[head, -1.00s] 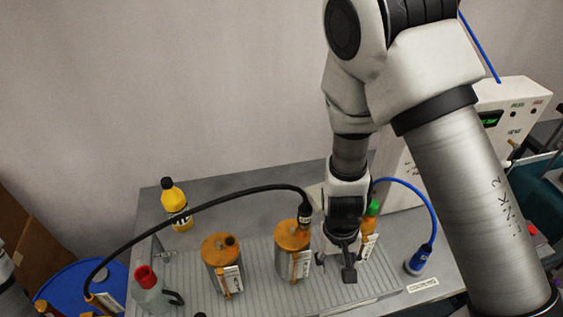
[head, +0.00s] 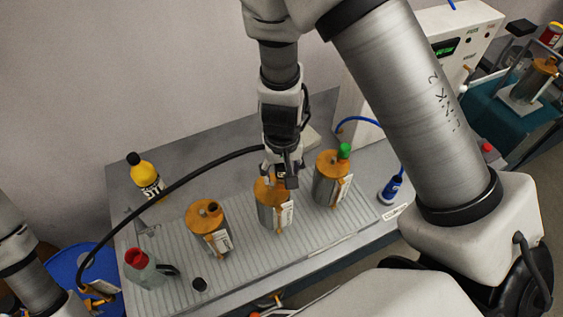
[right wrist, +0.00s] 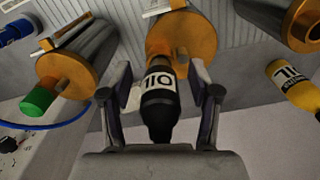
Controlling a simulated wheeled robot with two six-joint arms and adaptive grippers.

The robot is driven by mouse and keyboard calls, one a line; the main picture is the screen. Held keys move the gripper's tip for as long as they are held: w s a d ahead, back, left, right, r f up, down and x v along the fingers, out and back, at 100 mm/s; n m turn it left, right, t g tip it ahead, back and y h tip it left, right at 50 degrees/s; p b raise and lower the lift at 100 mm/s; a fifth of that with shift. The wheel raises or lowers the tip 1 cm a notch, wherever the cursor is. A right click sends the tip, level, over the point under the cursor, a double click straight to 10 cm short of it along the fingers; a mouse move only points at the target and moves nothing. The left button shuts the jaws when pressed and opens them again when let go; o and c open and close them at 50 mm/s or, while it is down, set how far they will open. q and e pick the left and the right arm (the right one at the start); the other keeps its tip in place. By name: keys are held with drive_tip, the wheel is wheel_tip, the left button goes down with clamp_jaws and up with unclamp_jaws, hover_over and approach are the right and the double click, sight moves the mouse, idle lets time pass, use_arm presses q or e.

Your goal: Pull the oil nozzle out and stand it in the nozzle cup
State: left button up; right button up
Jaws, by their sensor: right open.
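The oil nozzle (right wrist: 158,105) is black with a white OIL label and stands upright in the hole of the middle orange-topped canister (right wrist: 182,35). That canister also shows in the head view (head: 272,212). My right gripper (head: 283,172) is over it and hides most of the nozzle there. In the right wrist view my right gripper's fingers (right wrist: 160,93) are open, one on each side of the nozzle, with gaps visible. A small dark round piece (head: 199,285) lies at the tray's front; I cannot tell whether it is the nozzle cup. My left gripper is out of view.
Canisters stand left (head: 209,232) and right, the right one green-capped (head: 332,182).

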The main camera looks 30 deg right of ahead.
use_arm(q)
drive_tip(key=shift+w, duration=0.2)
use_arm(e)
drive_tip(key=shift+w+f, duration=0.15)
drive_tip(key=shift+w, duration=0.05)
drive_tip(key=shift+s, duration=0.2)
drive_tip(key=c, duration=0.7)
drive_tip(key=shift+s, duration=0.1)
clamp_jaws()
drive_tip(key=shift+c, duration=1.6)
unclamp_jaws()
clamp_jaws()
use_arm(q)
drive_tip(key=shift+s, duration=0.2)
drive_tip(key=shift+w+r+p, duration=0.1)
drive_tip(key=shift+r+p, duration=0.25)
drive_tip(key=shift+p, duration=0.05)
use_arm(e)
drive_tip(key=shift+w+r, duration=0.2)
drive_tip(key=shift+r, duration=0.3)
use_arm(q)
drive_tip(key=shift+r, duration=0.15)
use_arm(e)
drive_tip(key=shift+s+r, duration=0.1)
drive_tip(key=shift+r, duration=0.15)
